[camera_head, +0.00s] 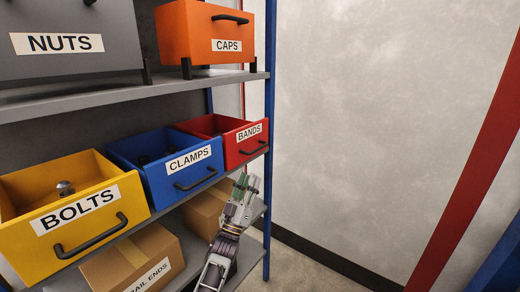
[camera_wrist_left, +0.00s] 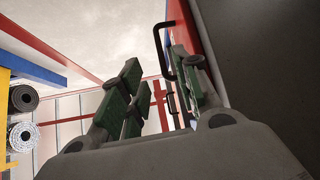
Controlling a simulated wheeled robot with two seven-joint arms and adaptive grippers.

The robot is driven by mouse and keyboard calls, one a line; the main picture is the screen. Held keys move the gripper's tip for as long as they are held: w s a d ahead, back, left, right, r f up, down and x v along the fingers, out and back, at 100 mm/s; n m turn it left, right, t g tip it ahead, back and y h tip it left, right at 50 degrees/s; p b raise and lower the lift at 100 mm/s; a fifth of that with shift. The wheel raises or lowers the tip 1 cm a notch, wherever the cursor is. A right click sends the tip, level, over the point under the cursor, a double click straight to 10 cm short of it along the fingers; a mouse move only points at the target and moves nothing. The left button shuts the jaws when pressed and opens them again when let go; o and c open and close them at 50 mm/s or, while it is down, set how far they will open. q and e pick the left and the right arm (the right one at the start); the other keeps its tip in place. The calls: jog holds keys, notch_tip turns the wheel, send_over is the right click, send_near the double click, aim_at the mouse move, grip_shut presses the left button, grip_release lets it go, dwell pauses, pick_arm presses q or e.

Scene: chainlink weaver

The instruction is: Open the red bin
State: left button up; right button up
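The red bin (camera_head: 225,134) labelled BANDS sits at the right end of the middle shelf row. Part of its inside shows over its front. Its black handle (camera_head: 254,148) runs across the lower front. My left gripper (camera_head: 246,183) is below and slightly left of the handle, fingers pointing up. In the left wrist view my left gripper (camera_wrist_left: 158,78) has its green-padded fingers apart with nothing between them. The handle (camera_wrist_left: 159,50) and a red edge of the bin (camera_wrist_left: 184,22) show beyond, near the right finger. I cannot tell whether they touch. My right gripper is not in view.
A blue CLAMPS bin (camera_head: 187,164) and a yellow BOLTS bin (camera_head: 74,215) stand to the left. Cardboard boxes (camera_head: 134,262) lie below. A blue post (camera_head: 270,105) borders the shelf. Free room lies to the right before the wall (camera_head: 385,120).

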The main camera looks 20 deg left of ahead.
aim_at(260, 148)
pick_arm(q)
jog(key=shift+b+x, duration=0.55)
jog(key=shift+x, duration=5.8)
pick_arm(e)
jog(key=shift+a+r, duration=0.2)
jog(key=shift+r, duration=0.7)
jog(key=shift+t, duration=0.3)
pick_arm(q)
jog(key=shift+c, duration=0.7)
grip_shut()
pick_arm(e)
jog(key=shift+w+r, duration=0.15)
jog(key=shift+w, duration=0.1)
